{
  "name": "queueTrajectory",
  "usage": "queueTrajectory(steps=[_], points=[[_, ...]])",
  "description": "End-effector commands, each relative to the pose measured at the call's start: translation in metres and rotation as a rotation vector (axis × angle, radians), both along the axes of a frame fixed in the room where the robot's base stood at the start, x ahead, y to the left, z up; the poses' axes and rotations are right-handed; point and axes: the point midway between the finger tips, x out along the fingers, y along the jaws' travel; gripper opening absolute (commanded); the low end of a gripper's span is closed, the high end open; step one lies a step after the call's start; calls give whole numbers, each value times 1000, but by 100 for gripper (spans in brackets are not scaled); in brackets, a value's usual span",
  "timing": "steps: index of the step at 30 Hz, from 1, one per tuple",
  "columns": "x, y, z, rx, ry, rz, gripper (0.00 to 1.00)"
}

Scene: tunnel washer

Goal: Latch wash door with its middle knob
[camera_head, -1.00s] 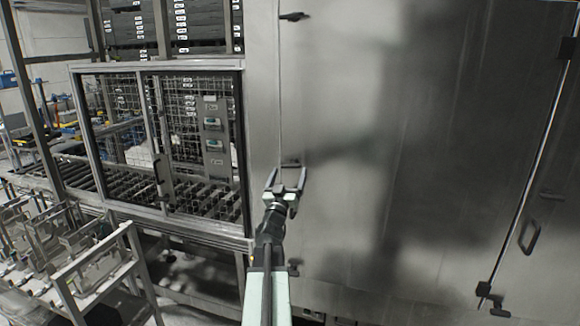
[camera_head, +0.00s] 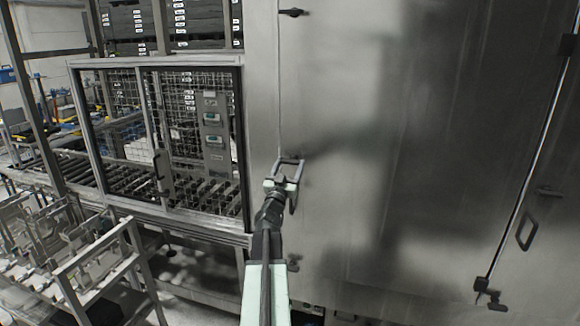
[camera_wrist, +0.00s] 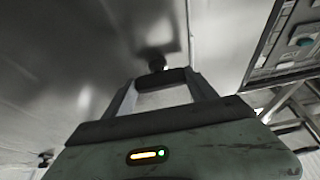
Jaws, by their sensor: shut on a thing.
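The wash door (camera_head: 345,215) is the large grey steel panel filling the middle and right of the head view; it looks flush with the frame at its left edge. Its middle knob shows in the wrist view as a dark bar (camera_wrist: 161,78) on a short round stem, between my fingertips. My gripper (camera_head: 290,163) is shut on this knob at the door's left edge. In the head view my gripper mostly hides the knob. The top knob (camera_head: 292,12) lies about level, and the bottom knob (camera_head: 293,263) sits low on the same edge.
A caged conveyor with a framed sliding window (camera_head: 160,140) stands left of the door. A metal rack cart (camera_head: 75,255) is at lower left. A second panel with a handle (camera_head: 527,232) is at far right. The door face is clear.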

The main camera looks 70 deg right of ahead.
Motion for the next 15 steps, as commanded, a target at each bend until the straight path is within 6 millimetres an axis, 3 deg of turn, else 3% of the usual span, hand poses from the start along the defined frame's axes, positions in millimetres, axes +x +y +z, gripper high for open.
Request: queueTrajectory(steps=[4,5,6,15], points=[[0,0,0,1,-4,2,25],[0,0,0,0,-4,2,74],[0,0,0,0,-3,1,85],[0,0,0,0,-1,2,87]])
